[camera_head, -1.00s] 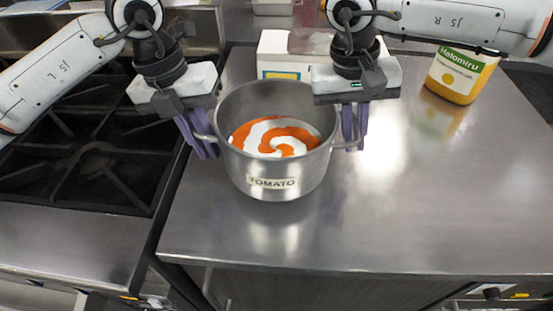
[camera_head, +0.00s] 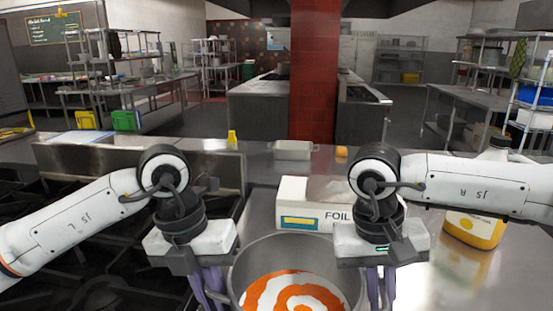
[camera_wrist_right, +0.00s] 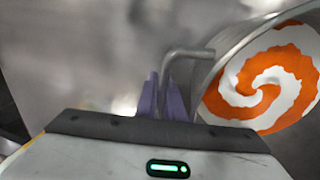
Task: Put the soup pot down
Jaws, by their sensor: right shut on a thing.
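The grey metal soup pot (camera_head: 262,250) is at the bottom middle of the head view, with an orange and white swirl of soup inside. Its lower part is cut off, so I cannot tell whether it touches the counter. My right gripper (camera_head: 381,292) is at the pot's right side. In the right wrist view, its purple fingers (camera_wrist_right: 162,98) are shut on the bent pot handle (camera_wrist_right: 185,53). My left gripper (camera_head: 210,288) is at the pot's left side; its fingertips and the left handle are hidden or cut off, so its grip is unclear.
A white foil box (camera_head: 300,218) stands just behind the pot. A yellow-orange container (camera_head: 472,230) is on the steel counter (camera_head: 452,278) to the right. A black stove (camera_head: 100,290) is at left. A small tray (camera_head: 293,150) and a yellow bottle (camera_head: 232,138) are farther back.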

